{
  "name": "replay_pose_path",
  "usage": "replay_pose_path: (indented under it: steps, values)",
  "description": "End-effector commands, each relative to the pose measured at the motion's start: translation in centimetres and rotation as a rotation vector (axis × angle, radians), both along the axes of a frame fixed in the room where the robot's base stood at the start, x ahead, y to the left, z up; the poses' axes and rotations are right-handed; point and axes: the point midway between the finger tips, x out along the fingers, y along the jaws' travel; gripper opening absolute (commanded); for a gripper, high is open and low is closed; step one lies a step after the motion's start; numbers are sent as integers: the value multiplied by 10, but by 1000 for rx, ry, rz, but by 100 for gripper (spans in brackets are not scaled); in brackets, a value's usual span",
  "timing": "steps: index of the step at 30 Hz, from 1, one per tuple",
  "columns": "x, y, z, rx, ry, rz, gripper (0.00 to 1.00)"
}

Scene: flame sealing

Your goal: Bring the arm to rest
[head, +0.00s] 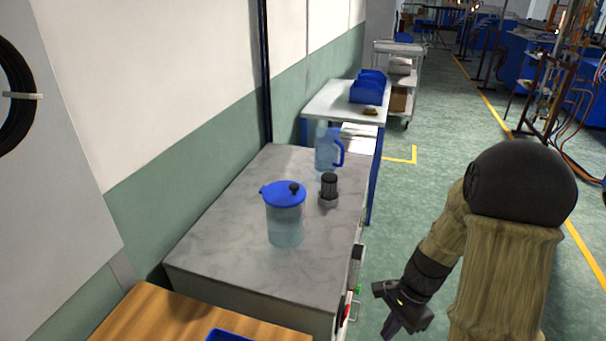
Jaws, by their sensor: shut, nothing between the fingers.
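My gripper (392,324) is at the lower right of the head view, pointing down beside the front side of the grey counter (215,245). It is shut and empty, apart from the things on the counter. My arm (500,270) is bent, with its dark rounded joint high at the right and the forearm sloping down to the left. The fingertips are small and dark in this view.
On the counter stand a blue-lidded clear pitcher (285,222), a dark cylindrical part (329,190) and a blue jug (327,150). A wooden surface (180,322) lies in front. Green floor is open beyond my arm.

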Motion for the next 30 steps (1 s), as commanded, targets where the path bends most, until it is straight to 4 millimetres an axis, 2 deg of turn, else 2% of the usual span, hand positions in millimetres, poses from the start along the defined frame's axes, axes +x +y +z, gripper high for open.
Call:
replay_pose_path:
  steps: [3,12,21,30]
  values:
    - [-7,7,18,-60,-112,220,0]
    - [-22,23,56,-197,-360,758,0]
    - [-34,40,83,-304,-534,1170,0]
    - [-33,39,131,-303,-530,1167,0]
